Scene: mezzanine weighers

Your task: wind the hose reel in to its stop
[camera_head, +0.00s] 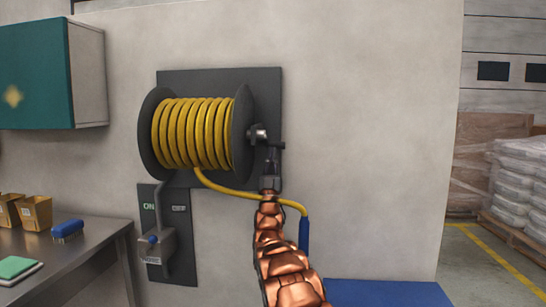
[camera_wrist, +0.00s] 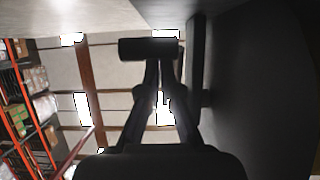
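The hose reel (camera_head: 196,133) is on the wall in the camera_head view, with yellow hose (camera_head: 187,131) wound in several turns between two dark flanges. The hose's free end runs down from the drum to the right and ends in a blue nozzle (camera_head: 304,232). The reel's crank sits at the right flange, with a pale hub (camera_head: 258,132) and a dark handle (camera_head: 274,145). My gripper (camera_head: 271,165) points up at this handle. In the wrist view the fingers (camera_wrist: 159,66) converge, nearly together, at the dark cylindrical handle (camera_wrist: 150,48). The handle hides the tips, and I see no grip around it.
A lever (camera_head: 152,240) on a lower panel marked ON and OFF is below the reel. A metal bench (camera_head: 90,240) with boxes and a blue brush is at left, under a green cabinet (camera_head: 35,75). A blue surface (camera_head: 385,293) is at lower right. Wrapped pallets (camera_head: 520,170) stand far right.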

